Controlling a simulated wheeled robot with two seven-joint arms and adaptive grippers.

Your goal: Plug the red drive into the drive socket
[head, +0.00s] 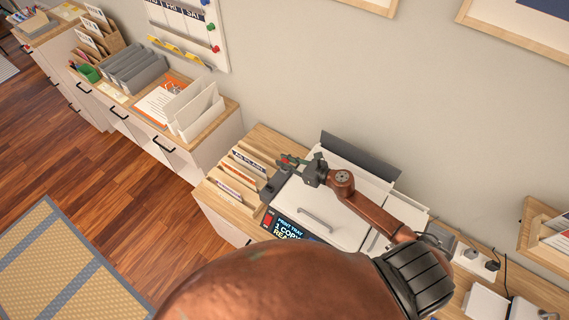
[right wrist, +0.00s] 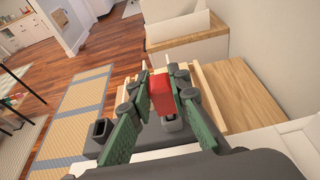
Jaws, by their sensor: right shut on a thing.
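The red drive (right wrist: 160,97) is between the fingers of my right gripper (right wrist: 162,78) in the right wrist view. The gripper is shut on it. In the head view my right gripper (head: 296,164) is above the left part of the white printer (head: 338,206), and only a little red shows between its fingers. In the right wrist view a small grey block (right wrist: 171,124) shows just below the drive; I cannot tell whether they touch. A dark grey block with an opening (right wrist: 101,130) stands to its left. I cannot tell which is the drive socket. My left gripper is not in view.
A wooden file rack (head: 240,175) stands close left of the printer. The printer's raised dark flap (head: 360,157) is behind my gripper. A display panel (head: 285,228) is on its front. A power strip (head: 475,263) with plugs lies at right.

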